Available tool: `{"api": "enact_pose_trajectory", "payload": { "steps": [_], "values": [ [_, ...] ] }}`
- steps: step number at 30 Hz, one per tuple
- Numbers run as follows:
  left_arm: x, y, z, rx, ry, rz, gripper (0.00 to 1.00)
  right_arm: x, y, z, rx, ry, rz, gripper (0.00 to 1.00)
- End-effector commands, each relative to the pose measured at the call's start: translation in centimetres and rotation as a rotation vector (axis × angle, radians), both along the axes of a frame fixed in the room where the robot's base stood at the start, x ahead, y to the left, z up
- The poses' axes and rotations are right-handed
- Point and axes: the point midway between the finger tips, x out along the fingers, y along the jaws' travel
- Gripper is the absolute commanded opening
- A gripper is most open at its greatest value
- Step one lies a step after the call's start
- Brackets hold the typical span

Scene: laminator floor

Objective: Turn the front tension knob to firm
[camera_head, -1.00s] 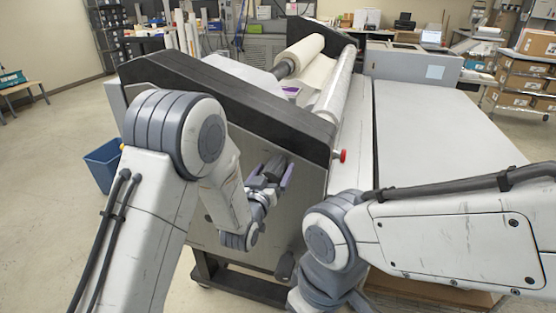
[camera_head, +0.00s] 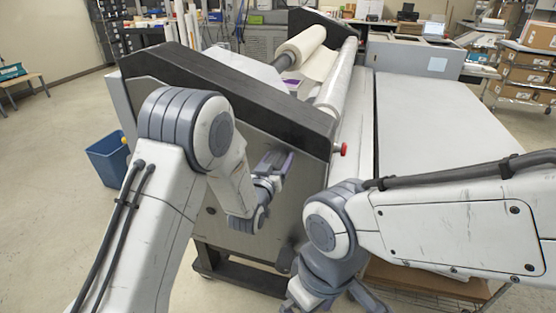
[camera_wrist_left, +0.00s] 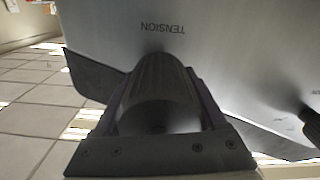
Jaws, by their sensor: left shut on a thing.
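The front tension knob (camera_wrist_left: 158,88) is a dark ribbed cylinder on the grey side panel of the laminator (camera_head: 250,110), below the word TENSION, which reads upside down in the left wrist view. My left gripper (camera_head: 277,162) reaches the panel and is shut on this knob, with a finger along each side of it in the wrist view (camera_wrist_left: 160,100). In the head view the fingers hide the knob. I see no pointer or setting mark on it. My right arm comes in from the right; its gripper is at the bottom edge, and its fingers are not clear.
A second dark knob (camera_wrist_left: 312,122) sits on the panel at the right of the wrist view. A blue bin (camera_head: 108,158) stands on the floor at left. My right arm's links are close to the panel.

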Motion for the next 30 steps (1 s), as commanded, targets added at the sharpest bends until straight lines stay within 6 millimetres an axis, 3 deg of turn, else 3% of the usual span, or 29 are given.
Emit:
{"api": "enact_pose_trajectory", "payload": {
  "steps": [8, 21, 30],
  "values": [
    [0.0, 0.0, -0.4, 0.117, -0.040, 0.000, 0.18, 0.0, 0.0, -2.2, 0.000, 0.000, 0.001, 1.00],
    [-0.1, -0.2, -0.5, 0.471, -0.156, 0.000, 0.18, 0.0, 0.0, -7.0, 0.000, 0.000, 0.002, 1.00],
    [-0.1, -0.2, -0.4, 0.663, -0.216, 0.000, 0.18, 0.0, 0.0, -9.2, 0.000, 0.000, 0.002, 1.00]
  ]
}}
